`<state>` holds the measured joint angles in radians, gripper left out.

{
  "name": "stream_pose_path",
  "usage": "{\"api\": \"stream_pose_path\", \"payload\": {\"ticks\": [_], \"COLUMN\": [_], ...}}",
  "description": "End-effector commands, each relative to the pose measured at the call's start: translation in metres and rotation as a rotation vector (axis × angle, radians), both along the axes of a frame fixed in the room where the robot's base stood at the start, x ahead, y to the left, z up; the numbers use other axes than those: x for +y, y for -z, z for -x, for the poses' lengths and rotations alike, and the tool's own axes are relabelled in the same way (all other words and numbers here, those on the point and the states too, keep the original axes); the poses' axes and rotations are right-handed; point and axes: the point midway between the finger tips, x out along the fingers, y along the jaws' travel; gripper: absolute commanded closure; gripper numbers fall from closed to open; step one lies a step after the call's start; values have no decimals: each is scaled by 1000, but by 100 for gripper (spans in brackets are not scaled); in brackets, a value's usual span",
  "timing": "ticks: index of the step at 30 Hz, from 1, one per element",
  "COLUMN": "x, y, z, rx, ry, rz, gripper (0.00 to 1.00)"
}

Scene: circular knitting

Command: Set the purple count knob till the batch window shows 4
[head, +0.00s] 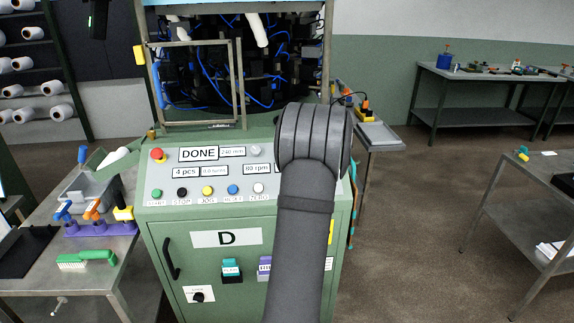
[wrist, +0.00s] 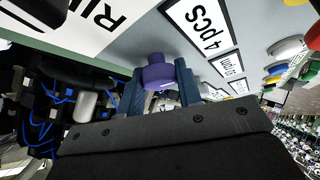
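The purple count knob (wrist: 156,74) stands out from the machine's grey panel in the wrist view. In the head view it is hidden behind my arm. My gripper (wrist: 160,84) has its two blue fingers on either side of the knob, with no clear gap between them and it. The batch window (wrist: 204,24) reads 4 pcs in the wrist view. In the head view the batch window (head: 186,172) also reads 4 pcs.
A side table (head: 70,278) with tools stands at the left.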

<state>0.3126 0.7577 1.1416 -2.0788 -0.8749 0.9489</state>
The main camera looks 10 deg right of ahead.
Motion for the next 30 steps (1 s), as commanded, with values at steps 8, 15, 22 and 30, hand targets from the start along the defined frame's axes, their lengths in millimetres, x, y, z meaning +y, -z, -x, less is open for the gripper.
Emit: {"api": "stream_pose_path", "payload": {"ticks": [8, 15, 22, 30], "x": [1, 0, 0, 0], "y": [-1, -9, -24, -42], "z": [0, 5, 16, 28], "rx": [-1, -2, -2, -2], "ry": [-1, 0, 0, 0], "rz": [0, 0, 0, 0], "gripper": [61, 61, 61, 61]}}
